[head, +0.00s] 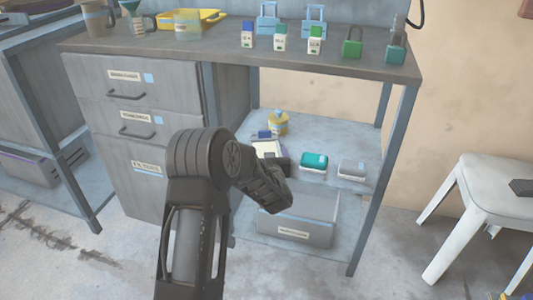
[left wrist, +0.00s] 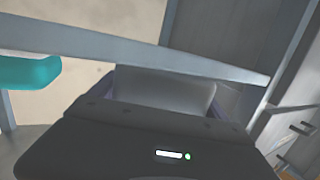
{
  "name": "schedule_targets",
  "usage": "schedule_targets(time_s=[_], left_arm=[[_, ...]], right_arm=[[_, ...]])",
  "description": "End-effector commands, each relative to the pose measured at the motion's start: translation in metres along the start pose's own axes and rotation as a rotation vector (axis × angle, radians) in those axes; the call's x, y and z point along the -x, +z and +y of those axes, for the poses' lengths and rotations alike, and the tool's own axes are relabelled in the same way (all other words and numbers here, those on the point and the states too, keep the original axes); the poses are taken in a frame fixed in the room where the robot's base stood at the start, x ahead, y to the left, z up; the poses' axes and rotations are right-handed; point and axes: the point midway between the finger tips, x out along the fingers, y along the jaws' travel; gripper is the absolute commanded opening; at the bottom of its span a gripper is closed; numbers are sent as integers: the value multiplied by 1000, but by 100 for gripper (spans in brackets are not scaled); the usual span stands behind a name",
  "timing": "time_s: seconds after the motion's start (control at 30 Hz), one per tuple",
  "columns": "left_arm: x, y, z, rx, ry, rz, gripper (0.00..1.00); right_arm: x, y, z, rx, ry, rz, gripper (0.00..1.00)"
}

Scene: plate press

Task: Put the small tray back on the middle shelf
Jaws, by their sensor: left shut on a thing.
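My left gripper (head: 274,163) reaches in over the middle shelf (head: 335,131) of the bench, with its wrist in front of the shelf's front edge. It is shut on a pale, shallow thing (head: 267,147) that looks like the small tray; my gripper and wrist hide much of it. In the left wrist view a pale grey surface with purplish side edges (left wrist: 165,88) shows just beyond the dark gripper body. I cannot tell whether the tray touches the shelf. My right gripper is not in view.
On the shelf are a yellow round container (head: 278,123), a teal box (head: 313,163) and a grey box (head: 351,169). A labelled grey bin (head: 300,218) stands below. Drawers (head: 140,130) close off the left; a bench leg (head: 385,185) stands right. A white stool (head: 485,185) is farther right.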

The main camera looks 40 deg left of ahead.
Motion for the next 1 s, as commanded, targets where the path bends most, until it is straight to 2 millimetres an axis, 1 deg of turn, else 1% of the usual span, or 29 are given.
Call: schedule_targets(time_s=[0.17,0.2,0.3,0.37,0.57,0.7,0.87,1.0], left_arm=[[-1,4,0,0,0,2,21],[0,3,0,0,0,0,89],[0,3,0,0,0,-1,97],[0,3,0,0,0,-1,100],[0,3,0,0,0,-1,100],[2,-2,0,0,0,-1,100],[21,-2,0,-1,1,-3,100],[48,-3,1,-1,2,-4,100]], right_arm=[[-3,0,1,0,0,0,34],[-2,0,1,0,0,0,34],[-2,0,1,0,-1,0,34],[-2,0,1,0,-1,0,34],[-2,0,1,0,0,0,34],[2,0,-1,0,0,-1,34],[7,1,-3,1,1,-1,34],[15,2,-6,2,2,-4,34]])
